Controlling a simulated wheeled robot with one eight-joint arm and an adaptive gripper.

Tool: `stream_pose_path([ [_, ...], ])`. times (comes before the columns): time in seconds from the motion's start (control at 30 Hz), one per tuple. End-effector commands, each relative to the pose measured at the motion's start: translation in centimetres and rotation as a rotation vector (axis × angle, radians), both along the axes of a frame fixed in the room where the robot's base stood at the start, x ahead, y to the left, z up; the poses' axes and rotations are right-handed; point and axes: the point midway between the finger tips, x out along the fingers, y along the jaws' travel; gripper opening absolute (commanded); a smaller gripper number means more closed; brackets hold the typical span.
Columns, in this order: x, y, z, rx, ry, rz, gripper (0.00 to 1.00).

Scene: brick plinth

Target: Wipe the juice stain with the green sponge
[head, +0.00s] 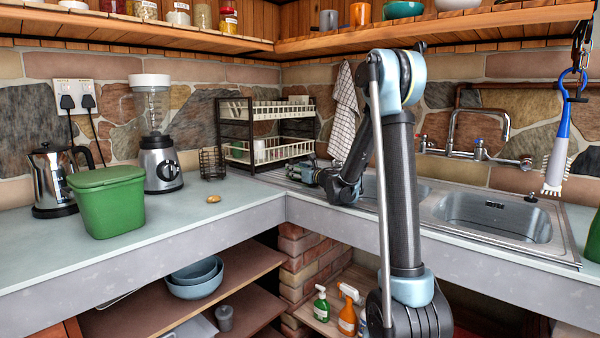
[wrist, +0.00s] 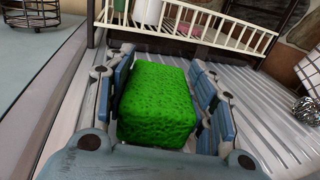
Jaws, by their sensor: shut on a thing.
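The green sponge (wrist: 158,100) is a bright, rough-textured block between the fingers of my gripper (wrist: 162,82) in the wrist view. The blue finger pads stand on both sides of it, and the gripper is shut on it. Below is the ribbed metal drainboard (wrist: 265,125); I cannot tell whether the sponge touches it. In the head view my gripper (head: 305,173) is beside the dish rack, and I cannot make out the sponge there. A small yellow-brown spot (head: 213,198) is on the left counter; I cannot tell if it is the juice stain.
The two-tier dish rack (head: 268,150) stands close behind my gripper. A green bin (head: 108,202), a blender (head: 160,160) and a kettle (head: 50,185) stand on the left counter. A wire basket (head: 212,163) is near the rack. The counter's front part is clear.

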Motion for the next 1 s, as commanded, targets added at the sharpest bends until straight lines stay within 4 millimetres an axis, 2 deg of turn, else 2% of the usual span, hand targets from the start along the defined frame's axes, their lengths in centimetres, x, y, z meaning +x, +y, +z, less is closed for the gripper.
stream_pose_path([
  [0.1, -0.9, 0.7, 0.0, 0.001, 0.001, 0.004, 0.32],
  [0.27, -1.0, 0.9, 0.0, 0.001, 0.001, 0.003, 0.32],
  [0.7, 0.5, 2.5, 0.3, 0.001, 0.001, 0.0, 0.32],
  [1.0, 1.6, 1.7, 0.2, 0.0, 0.0, -0.001, 0.32],
])
